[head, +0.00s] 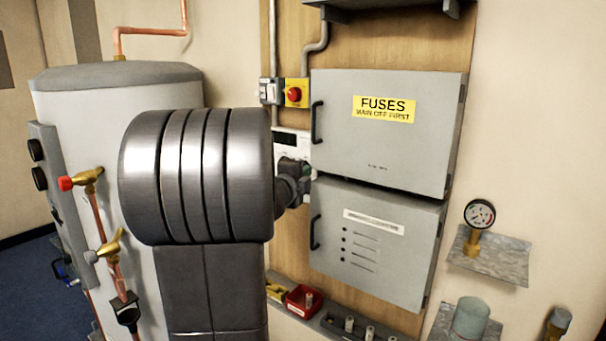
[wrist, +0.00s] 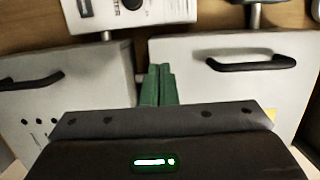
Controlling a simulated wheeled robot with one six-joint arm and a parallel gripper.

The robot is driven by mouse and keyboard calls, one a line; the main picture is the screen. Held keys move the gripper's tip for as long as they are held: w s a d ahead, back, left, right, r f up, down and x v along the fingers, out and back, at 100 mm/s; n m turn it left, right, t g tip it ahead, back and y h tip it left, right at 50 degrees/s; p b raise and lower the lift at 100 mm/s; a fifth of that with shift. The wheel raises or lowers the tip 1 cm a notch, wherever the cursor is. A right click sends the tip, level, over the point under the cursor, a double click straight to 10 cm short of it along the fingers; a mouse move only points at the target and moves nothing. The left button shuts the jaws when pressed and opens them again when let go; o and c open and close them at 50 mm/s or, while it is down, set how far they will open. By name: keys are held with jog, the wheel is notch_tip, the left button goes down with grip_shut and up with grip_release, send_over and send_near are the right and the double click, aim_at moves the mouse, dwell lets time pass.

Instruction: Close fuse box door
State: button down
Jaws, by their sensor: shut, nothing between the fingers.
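The fuse box door (head: 385,140) is a grey panel with a yellow FUSES label, a black handle on its left edge and a hinge on its right. It looks shut or nearly so; I cannot make out a gap at its edge. In the wrist view the door (wrist: 235,90) is on the right with its handle across the top. My gripper (wrist: 158,72) is shut and empty, its green fingers by the gap between this door and the lower one. In the head view my arm hides part of the gripper (head: 308,172), which is near the door's lower left corner.
A lower grey box (head: 370,250) with its own handle sits just below. A white meter (head: 290,140) and a red-and-yellow switch (head: 293,94) are to the left. A red tray (head: 302,300) lies below; a gauge (head: 479,214) stands at right.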

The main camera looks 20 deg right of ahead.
jog(key=w+a+b+v, duration=0.1)
jog(key=v, duration=0.8)
jog(key=shift+a+f+b, duration=0.2)
jog(key=shift+a+b, duration=0.1)
jog(key=shift+a, duration=0.2)
